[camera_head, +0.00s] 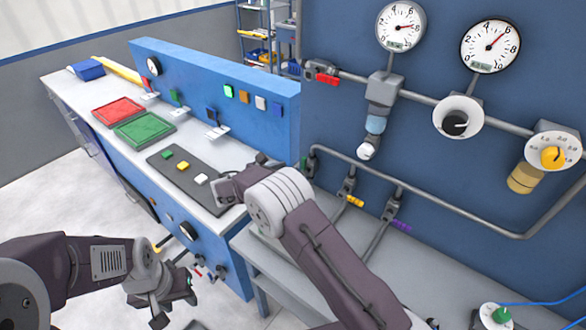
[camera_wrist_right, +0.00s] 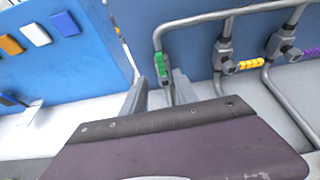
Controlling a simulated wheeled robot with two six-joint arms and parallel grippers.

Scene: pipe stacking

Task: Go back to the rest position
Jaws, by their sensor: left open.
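My left gripper (camera_head: 168,296) hangs low at the bottom left of the head view, in front of the blue workbench (camera_head: 190,215). It is open and empty, clear of the bench. My right arm reaches in from the bottom right, and my right gripper (camera_head: 224,188) is over the right end of the bench top, near the dark strip. In the right wrist view the right gripper (camera_wrist_right: 158,92) has its fingers apart with nothing held between them. A green valve handle (camera_wrist_right: 161,67) on a grey pipe shows beyond the fingertips.
Red (camera_head: 118,111) and green (camera_head: 144,130) trays stand farther left. Pipes with yellow (camera_head: 355,201) and purple (camera_head: 401,226) valve handles and gauges line the blue wall at right. Floor at left is clear.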

